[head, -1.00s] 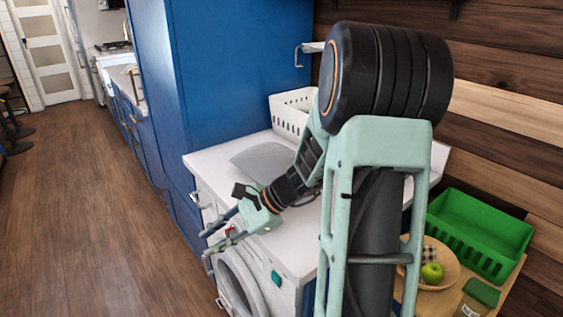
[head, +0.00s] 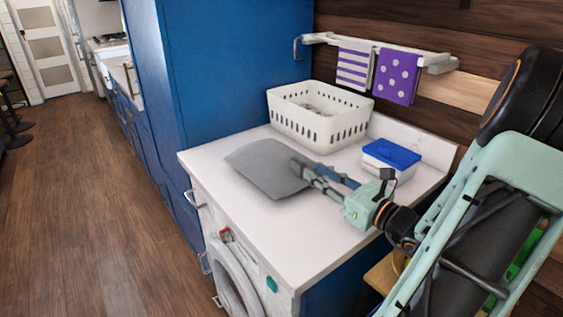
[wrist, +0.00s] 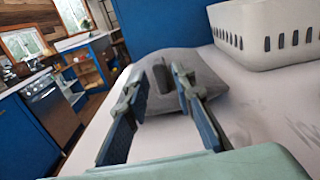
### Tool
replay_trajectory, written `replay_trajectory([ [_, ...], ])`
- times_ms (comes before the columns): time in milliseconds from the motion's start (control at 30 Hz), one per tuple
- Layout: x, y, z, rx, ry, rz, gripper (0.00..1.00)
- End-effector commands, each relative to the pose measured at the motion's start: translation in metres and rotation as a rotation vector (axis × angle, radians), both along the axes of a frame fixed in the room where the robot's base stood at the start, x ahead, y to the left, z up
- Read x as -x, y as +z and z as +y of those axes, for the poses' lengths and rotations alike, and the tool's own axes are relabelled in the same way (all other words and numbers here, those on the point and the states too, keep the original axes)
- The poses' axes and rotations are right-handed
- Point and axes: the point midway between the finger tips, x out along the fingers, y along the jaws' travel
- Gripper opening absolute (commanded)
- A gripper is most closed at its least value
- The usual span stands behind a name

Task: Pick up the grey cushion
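The grey cushion (head: 264,168) lies flat on the white worktop above the washing machine, near its left front. My gripper (head: 304,169) reaches in from the right, with its fingertips at the cushion's right edge. In the wrist view the cushion (wrist: 203,78) is straight ahead, and the two fingers of my gripper (wrist: 156,74) are spread apart with their tips over or around its near part. I cannot tell whether they touch it. Nothing is clearly held.
A white perforated basket (head: 318,117) stands behind the cushion. A blue-lidded box (head: 391,159) sits close behind my gripper. A wall rack (head: 380,48) carries two purple-and-white towels. A tall blue cabinet (head: 215,70) rises at the left. The worktop's front is clear.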

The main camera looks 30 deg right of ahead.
Motion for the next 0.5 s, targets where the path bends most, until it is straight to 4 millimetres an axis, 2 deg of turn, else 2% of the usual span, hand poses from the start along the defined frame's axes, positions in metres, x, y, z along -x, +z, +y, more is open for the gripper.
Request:
replay_trajectory([
  [100, -0.02, -0.001, 0.005, 0.0, 0.005, -0.001, 0.23],
  [367, -0.041, -0.002, 0.009, 0.0, 0.004, 0.001, 0.23],
  [500, -0.062, -0.006, 0.014, 0.0, 0.006, -0.001, 0.23],
])
